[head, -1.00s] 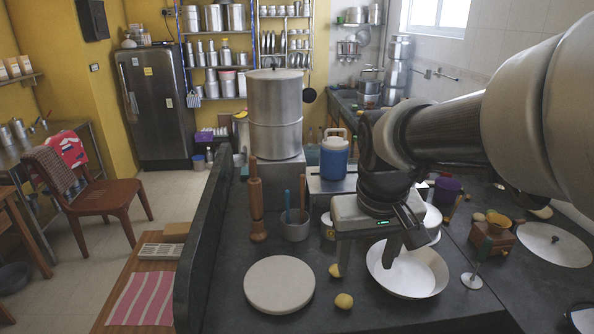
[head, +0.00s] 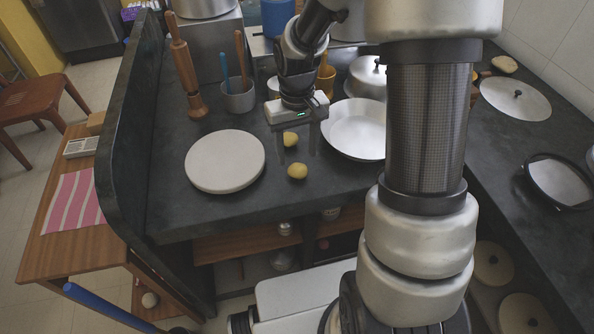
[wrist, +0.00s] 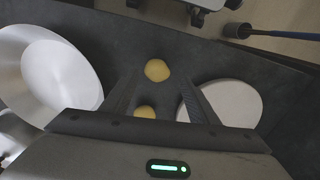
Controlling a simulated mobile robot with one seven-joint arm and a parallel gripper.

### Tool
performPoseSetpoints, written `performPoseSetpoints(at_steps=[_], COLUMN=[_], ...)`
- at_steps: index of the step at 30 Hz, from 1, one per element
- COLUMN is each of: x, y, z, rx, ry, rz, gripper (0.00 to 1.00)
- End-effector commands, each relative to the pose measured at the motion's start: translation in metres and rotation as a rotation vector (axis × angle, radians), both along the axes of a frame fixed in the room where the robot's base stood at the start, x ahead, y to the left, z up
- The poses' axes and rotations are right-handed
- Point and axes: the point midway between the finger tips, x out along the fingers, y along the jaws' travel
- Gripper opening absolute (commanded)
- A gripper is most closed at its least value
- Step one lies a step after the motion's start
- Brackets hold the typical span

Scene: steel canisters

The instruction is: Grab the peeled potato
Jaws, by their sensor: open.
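Two small yellow potatoes lie on the dark counter. The nearer potato (head: 297,171) is close to the counter's front edge. The farther potato (head: 290,139) is just behind it, below my gripper (head: 295,146). I cannot tell which is the peeled one. In the wrist view my gripper (wrist: 158,82) is open and empty, its fingers spread left and right. One potato (wrist: 157,70) shows between the fingertips, and the other (wrist: 145,112) sits lower, partly hidden by the gripper body. The fingers appear above the potatoes, not touching.
A round white board (head: 225,161) lies left of the potatoes and a wide metal pan (head: 355,130) right of them. Behind stand a grey cup with tools (head: 238,98) and a wooden stick (head: 187,75). The counter's front edge is close to the nearer potato.

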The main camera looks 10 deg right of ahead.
Motion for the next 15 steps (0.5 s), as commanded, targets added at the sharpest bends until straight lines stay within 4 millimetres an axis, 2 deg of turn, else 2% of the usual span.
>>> performPoseSetpoints(at_steps=[1, 3, 8, 15], x=[0.0, 0.0, 0.001, 0.007], y=[0.0, 0.0, 0.0, -0.003], z=[-0.009, -0.015, -0.024, -0.059], rx=[0.0, 0.0, 0.0, 0.001], ry=[0.002, 0.001, 0.0, 0.003], rz=[0.001, 0.0, 0.0, 0.0], gripper=[0.54, 0.54, 0.54, 0.54])
